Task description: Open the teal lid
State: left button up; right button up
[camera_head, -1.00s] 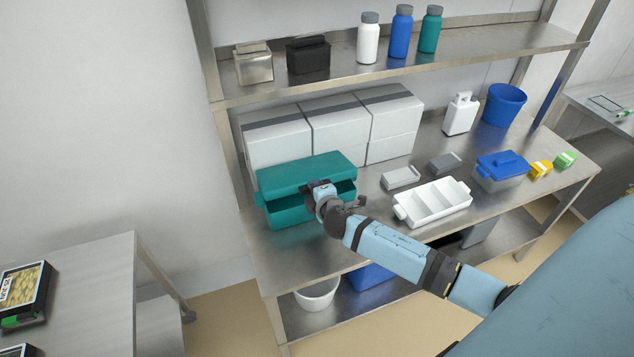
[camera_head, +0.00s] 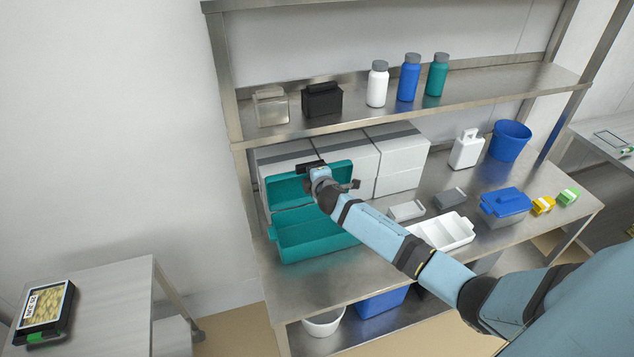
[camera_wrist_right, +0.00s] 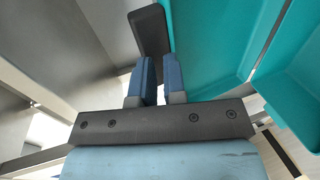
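The teal lid (camera_head: 288,194) stands raised and tilted back behind its teal box (camera_head: 315,240), its inner face showing. The box is open at the top, and its inside shows. My right gripper (camera_head: 312,168) is at the lid's upper edge. In the right wrist view its two blue fingers (camera_wrist_right: 160,80) are close together at a dark grey handle-like piece (camera_wrist_right: 150,30); they appear shut on it, though the contact is partly hidden. The teal lid (camera_wrist_right: 210,40) fills the area right of the fingers there. My left gripper is not in view.
White boxes (camera_head: 398,160) stand right behind the lid. The upper shelf (camera_head: 345,112) is above, with bottles and two small lidded containers. A white divided tray (camera_head: 445,232), grey blocks and a blue-lidded box (camera_head: 506,205) stand to the right. Bare bench top (camera_head: 310,285) lies in front.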

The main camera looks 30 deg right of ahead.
jog(key=o, duration=0.5)
jog(key=shift+w+d+f, duration=0.1)
jog(key=shift+w+f, duration=0.05)
jog(key=shift+f, duration=0.35)
jog(key=v, duration=0.9)
jog(key=b+v, duration=0.1)
jog(key=v, duration=0.4)
jog(key=shift+r, duration=0.35)
jog(key=shift+c, duration=0.2)
